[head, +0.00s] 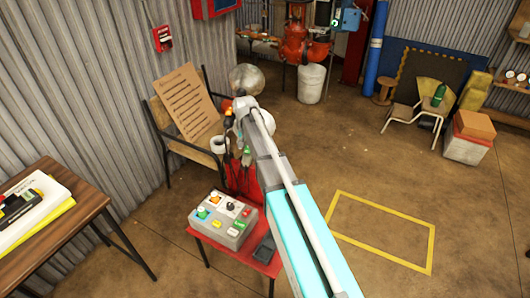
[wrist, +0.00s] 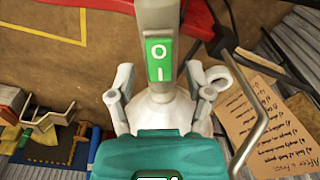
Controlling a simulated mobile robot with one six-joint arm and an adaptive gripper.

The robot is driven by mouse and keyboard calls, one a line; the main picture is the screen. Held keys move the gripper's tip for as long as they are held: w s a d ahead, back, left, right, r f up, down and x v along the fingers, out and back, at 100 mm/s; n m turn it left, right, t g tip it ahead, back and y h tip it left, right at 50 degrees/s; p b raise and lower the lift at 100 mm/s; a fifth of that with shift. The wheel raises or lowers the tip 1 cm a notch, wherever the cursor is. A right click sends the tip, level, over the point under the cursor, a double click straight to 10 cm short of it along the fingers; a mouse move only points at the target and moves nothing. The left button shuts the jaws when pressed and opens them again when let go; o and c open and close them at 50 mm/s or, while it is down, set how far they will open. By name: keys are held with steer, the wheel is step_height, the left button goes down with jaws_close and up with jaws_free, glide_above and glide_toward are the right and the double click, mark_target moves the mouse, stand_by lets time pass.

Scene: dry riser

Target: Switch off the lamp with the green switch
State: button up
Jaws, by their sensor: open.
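The green switch (wrist: 158,59) is a rocker marked O and I on a pale grey stem (wrist: 155,13). A white cone-shaped part, perhaps the lamp's shade (wrist: 160,116), widens below it in the wrist view. My gripper (wrist: 160,75) is open, with one grey finger on each side of the stem near the switch's lower end. I cannot tell whether the fingers touch it. In the head view my gripper (head: 240,125) is above the red stand, and a small green patch (head: 246,155) shows just below it. My arm hides part of this area. I cannot tell whether the lamp is lit.
A box with coloured buttons (head: 222,218) sits on a red table (head: 262,266). A bench with a cardboard sign (head: 184,103) is behind. A bent metal rod (wrist: 252,115) stands right of my gripper in the wrist view. The yellow-outlined floor (head: 380,230) is clear.

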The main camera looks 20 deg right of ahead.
steer(key=shift+w+g, duration=0.2)
steer(key=shift+g, duration=0.2)
steer(key=shift+s+r+p, duration=0.15)
steer(key=shift+r+p, duration=0.25)
steer(key=shift+p, duration=0.05)
step_height(320, 180, up, 13)
steer(key=p, duration=1.3)
steer(key=s+r+n+p, duration=0.2)
steer(key=s, duration=1)
steer(key=s+r+n+p, duration=0.2)
steer(key=s, duration=1.1)
steer(key=shift+s, duration=0.25)
steer(key=shift+s+r, duration=0.15)
steer(key=shift+s, duration=0.3)
stand_by(2.1)
